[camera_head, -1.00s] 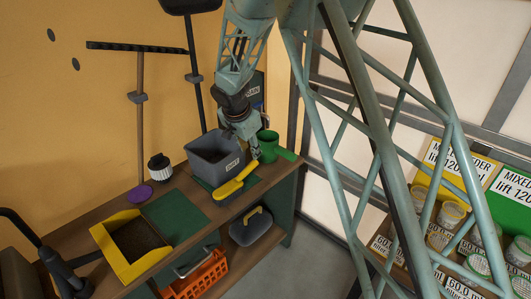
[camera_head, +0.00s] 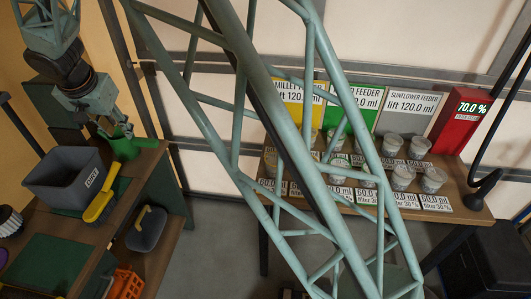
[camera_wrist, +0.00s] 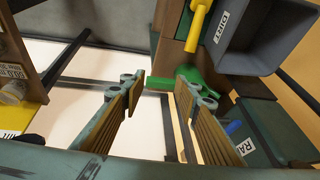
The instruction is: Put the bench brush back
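The bench brush (camera_head: 100,202) has a yellow handle with a dark underside. It rests on the bench in front of the grey bin, and its yellow part also shows at the top of the wrist view (camera_wrist: 199,22). My gripper (camera_head: 118,128) is beyond the brush, near the green scoop (camera_head: 133,147), and apart from the brush. In the wrist view my gripper (camera_wrist: 165,100) has its two ribbed fingers spread wide with nothing between them. The green scoop (camera_wrist: 187,78) shows beyond the fingers there.
The labelled grey bin (camera_head: 65,177) stands beside the brush. A table at right (camera_head: 462,207) holds several jars and feeder signs. My lattice frame blocks the middle of the head view.

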